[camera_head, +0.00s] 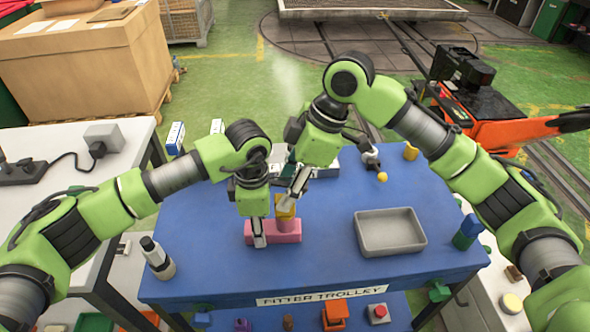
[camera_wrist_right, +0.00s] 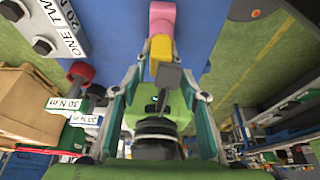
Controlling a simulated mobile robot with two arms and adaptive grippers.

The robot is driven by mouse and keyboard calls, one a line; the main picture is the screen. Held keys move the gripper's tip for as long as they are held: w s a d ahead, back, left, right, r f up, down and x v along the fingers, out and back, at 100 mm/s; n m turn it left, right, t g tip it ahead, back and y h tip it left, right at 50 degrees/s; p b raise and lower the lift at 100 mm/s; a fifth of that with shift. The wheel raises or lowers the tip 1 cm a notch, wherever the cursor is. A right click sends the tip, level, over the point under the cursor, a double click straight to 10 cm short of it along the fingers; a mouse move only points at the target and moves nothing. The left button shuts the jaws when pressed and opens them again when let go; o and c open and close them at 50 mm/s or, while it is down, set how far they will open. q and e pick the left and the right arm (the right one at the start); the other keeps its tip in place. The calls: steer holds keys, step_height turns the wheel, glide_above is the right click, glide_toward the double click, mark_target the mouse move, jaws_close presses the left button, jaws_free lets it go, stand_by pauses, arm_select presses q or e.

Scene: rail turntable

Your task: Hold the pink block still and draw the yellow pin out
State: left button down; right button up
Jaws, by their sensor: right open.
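The pink block (camera_head: 288,236) lies on the blue trolley top (camera_head: 330,270), with a raised round part. The yellow pin (camera_head: 285,212) stands in that part; its upper end is partly covered by my right gripper. My left gripper (camera_head: 259,238) points down at the block's left end, one finger across its front face; its other finger is hidden, so its grip is unclear. My right gripper (camera_head: 292,193) is open at the pin's upper end. In the right wrist view, the yellow pin (camera_wrist_right: 161,47) and pink block (camera_wrist_right: 162,18) appear beyond the spread fingers (camera_wrist_right: 168,80).
A grey tray (camera_head: 391,248) sits right of the block, with clear blue surface between. A dark-and-white upright object (camera_head: 157,259) stands at the left front corner. A small yellow ball (camera_head: 382,176) and a yellow piece (camera_head: 411,151) are at the back right. My arms are close together above the block.

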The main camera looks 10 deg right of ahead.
steer(key=x, duration=0.6)
jaws_close()
steer(key=shift+r, duration=0.1)
